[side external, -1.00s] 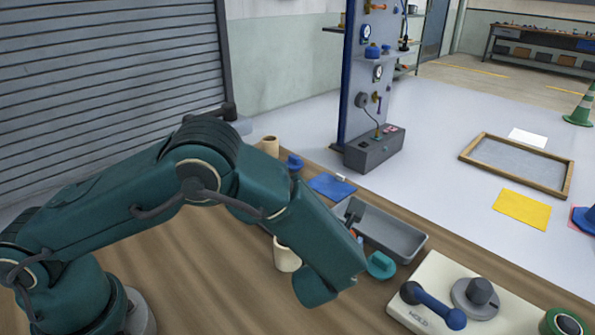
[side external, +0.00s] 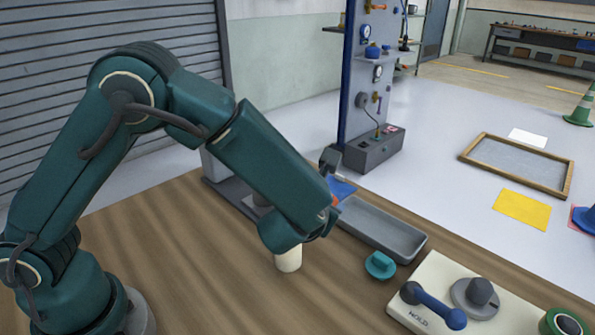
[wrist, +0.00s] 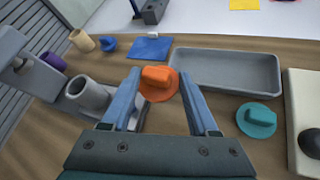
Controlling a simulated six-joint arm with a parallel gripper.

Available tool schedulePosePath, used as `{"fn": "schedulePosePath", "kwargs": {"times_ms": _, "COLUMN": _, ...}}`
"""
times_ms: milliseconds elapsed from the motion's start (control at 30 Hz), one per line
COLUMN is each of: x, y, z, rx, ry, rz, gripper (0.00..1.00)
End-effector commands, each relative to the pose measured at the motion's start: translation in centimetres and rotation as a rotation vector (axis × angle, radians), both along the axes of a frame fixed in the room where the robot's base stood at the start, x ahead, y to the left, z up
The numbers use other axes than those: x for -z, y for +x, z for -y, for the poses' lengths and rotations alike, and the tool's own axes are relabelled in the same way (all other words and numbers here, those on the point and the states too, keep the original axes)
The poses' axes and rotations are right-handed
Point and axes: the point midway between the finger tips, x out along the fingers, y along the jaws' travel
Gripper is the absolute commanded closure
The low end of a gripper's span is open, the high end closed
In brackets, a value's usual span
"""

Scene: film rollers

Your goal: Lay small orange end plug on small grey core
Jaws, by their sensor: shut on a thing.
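The small orange end plug (wrist: 158,84) is between the two fingers of my gripper (wrist: 160,80) in the wrist view. It has a round flange and a raised block, and my gripper is shut on it above the table. In the side view only a bit of orange (side external: 335,201) shows by the gripper. A small grey core (wrist: 88,96), an open hollow tube, stands to the left of the plug in the wrist view, beside a grey stand. The plug is apart from it. In the side view my arm hides most of that area.
A grey tray (wrist: 225,70) lies right of the plug, with a teal plug (wrist: 257,120) nearby. A cream core (wrist: 82,40), a blue plug (wrist: 107,43), a blue cloth (wrist: 150,50) and a purple piece (wrist: 53,61) lie around. Another cream core (side external: 288,260) stands below my arm.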

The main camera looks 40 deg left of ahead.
Motion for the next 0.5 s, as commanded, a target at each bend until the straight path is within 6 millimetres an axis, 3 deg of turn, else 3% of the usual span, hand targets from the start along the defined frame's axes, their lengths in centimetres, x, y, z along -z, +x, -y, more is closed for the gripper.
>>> {"fn": "schedulePosePath", "kwargs": {"times_ms": 200, "x": -2.6, "y": -1.0, "z": -4.2, "rx": -0.005, "ry": -0.003, "rz": 0.004, "gripper": 0.92}}
{"fn": "schedulePosePath", "kwargs": {"times_ms": 500, "x": -4.2, "y": -1.8, "z": -6.9, "rx": 0.003, "ry": -0.006, "rz": 0.002, "gripper": 0.92}}
